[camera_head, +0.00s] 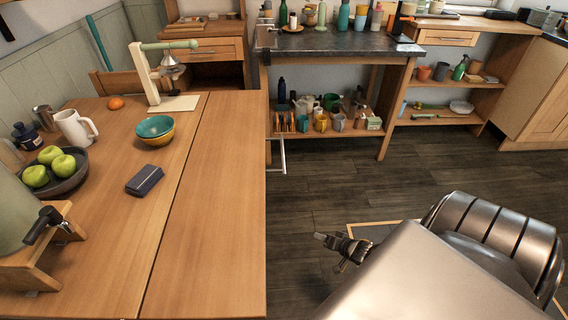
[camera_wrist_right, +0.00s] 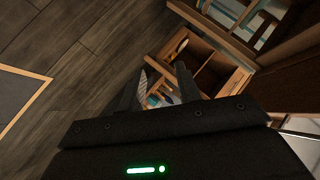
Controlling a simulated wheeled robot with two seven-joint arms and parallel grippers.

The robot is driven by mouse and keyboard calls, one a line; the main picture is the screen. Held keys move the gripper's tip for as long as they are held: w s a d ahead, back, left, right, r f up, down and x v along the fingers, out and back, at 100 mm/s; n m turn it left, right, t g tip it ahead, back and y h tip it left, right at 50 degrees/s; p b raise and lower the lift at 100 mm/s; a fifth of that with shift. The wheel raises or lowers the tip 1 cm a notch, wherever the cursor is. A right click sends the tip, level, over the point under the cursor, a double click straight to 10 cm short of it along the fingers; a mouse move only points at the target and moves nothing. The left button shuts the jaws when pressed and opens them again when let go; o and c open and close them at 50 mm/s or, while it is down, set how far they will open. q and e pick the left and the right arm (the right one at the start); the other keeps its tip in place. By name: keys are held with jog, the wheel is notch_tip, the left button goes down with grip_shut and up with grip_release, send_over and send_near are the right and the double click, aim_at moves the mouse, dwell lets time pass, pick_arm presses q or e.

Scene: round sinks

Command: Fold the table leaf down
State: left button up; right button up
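The table leaf (camera_head: 225,215) is the right-hand strip of the wooden table, past a dark seam. It lies raised and level with the main table top (camera_head: 105,235), and its surface is bare. My right gripper (camera_head: 340,246) is right of the leaf in the head view, over the dark floor and apart from the leaf's edge. In the right wrist view my right gripper (camera_wrist_right: 158,92) has its two fingers spread with nothing held between them. My left gripper is in neither view.
A shelved counter (camera_head: 340,42) stands behind. Floor (camera_head: 330,190) right of the leaf is clear.

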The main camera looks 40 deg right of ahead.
jog(key=w+d+r+m+t+y+b, duration=0.35)
jog(key=w+r, duration=0.55)
jog(key=r, duration=0.3)
jog(key=t+y+b, duration=0.2)
jog(key=y+b, duration=0.2)
jog(key=y, duration=0.2)
send_near(283, 152)
jog(key=x, duration=0.6)
jog(key=b+x, duration=0.1)
jog(key=x, duration=0.3)
jog(key=shift+f, duration=0.4)
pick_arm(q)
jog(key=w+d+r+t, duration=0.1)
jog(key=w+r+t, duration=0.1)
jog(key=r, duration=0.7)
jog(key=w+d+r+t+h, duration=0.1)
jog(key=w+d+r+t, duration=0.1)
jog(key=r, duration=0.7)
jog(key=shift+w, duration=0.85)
pick_arm(e)
grip_shut()
